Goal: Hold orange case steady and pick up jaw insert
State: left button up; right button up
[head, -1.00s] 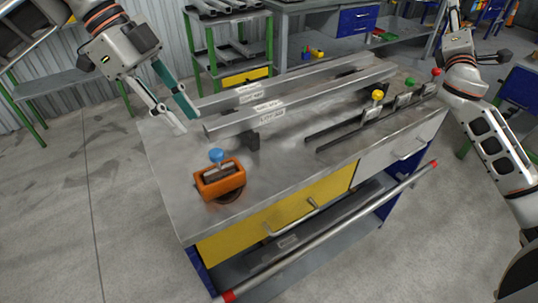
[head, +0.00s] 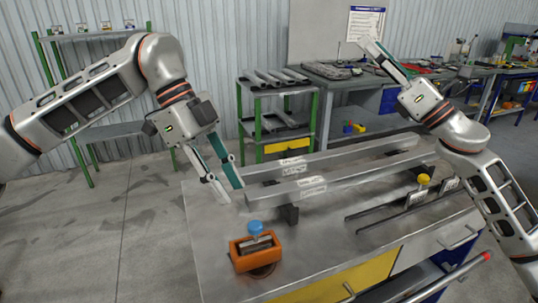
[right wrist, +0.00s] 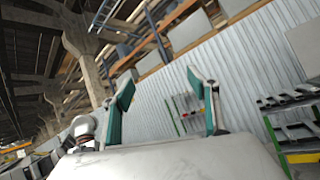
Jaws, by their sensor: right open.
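The orange case (head: 235,257) sits near the front left of the grey steel table. A blue knob (head: 255,228) stands on a grey metal piece in its open top; this may be the jaw insert, but I cannot tell for sure. My left gripper (head: 234,193) is open and empty, above and behind the case, with its fingers pointing down and right. My right gripper (head: 369,45) is raised high beyond the table, far from the case. Its two fingers (right wrist: 165,98) are spread in the right wrist view, with nothing between them.
Two long steel bars (head: 330,181) lie across the table behind the case. A yellow knob (head: 424,180) stands by slotted rails at the right. A green-framed shelf cart (head: 278,120) and a workbench stand behind. The tabletop around the case is mostly clear.

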jog(key=s+a+f+n+g+y, duration=0.1)
jog(key=s+a+f+n+g, duration=0.7)
jog(key=a+f+g, duration=0.3)
jog(key=s+a+f+n+g, duration=0.7)
jog(key=a+f+g, duration=0.25)
jog(key=a, duration=0.35)
jog(key=n+g+h, duration=0.1)
jog(key=g+h, duration=0.2)
jog(key=h, duration=0.1)
send_near(236, 256)
jog(key=shift+w+a+f+t, duration=0.15)
jog(key=shift+a+f, duration=0.4)
jog(key=shift+a, duration=0.05)
jog(key=shift+w+a+f+t, duration=0.1)
jog(key=shift+w+a+f, duration=0.05)
jog(key=shift+a+f, duration=0.45)
jog(key=shift+s+a+f, duration=0.1)
jog(key=shift+a+f, duration=0.1)
jog(key=shift+a, duration=0.1)
jog(key=shift+x, duration=3.5)
jog(key=shift+f, duration=0.1)
jog(key=c, duration=1.3)
